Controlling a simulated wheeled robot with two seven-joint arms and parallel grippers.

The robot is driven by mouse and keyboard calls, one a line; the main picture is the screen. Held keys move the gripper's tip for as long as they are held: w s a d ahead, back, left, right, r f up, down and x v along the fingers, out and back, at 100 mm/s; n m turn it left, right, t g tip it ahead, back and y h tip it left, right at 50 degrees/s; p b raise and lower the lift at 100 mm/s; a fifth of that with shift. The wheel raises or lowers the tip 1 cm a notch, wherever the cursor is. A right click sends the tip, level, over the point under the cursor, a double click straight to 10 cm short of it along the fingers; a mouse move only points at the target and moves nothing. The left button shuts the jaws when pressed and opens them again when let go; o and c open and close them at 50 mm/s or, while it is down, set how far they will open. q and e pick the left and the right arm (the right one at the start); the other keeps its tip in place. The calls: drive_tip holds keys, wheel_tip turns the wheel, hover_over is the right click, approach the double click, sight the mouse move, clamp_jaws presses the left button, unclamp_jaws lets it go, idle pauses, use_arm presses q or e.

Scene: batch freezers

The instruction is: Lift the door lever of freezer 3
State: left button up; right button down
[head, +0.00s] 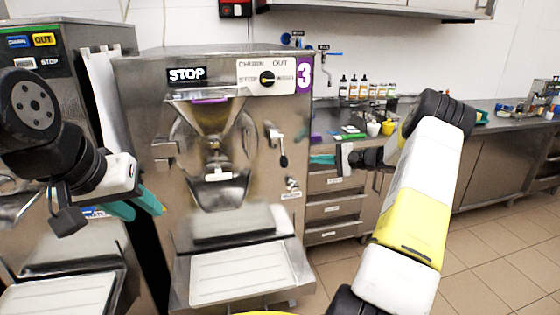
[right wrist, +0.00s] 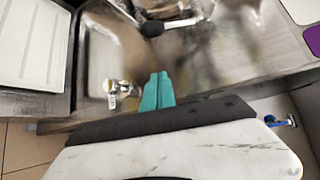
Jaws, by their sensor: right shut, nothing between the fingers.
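Freezer 3 (head: 140,90) is a steel machine with a purple label "3" at its top right. Its door lever (head: 278,140) is right of the round door and hangs down with a black knob at its lower end. The lever also shows in the right wrist view (right wrist: 152,28), near the top edge. My right gripper (head: 318,158) has its teal fingers shut and empty, right of the knob and apart from it. In the right wrist view the fingertips (right wrist: 158,76) point toward the freezer front. My left gripper (head: 136,208) is at the freezer's left, its teal fingers apart.
A small metal tap (head: 292,184) sits on the freezer front below the lever. A white drip tray (head: 238,272) juts out at the bottom. Another freezer (head: 65,50) stands at the left. A counter (head: 490,125) with bottles and cups runs along the back right.

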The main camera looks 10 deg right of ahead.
drive_tip(key=w+a+f, duration=0.1)
drive_tip(key=w+a, duration=0.2)
drive_tip(key=a, duration=0.6)
idle(0.4)
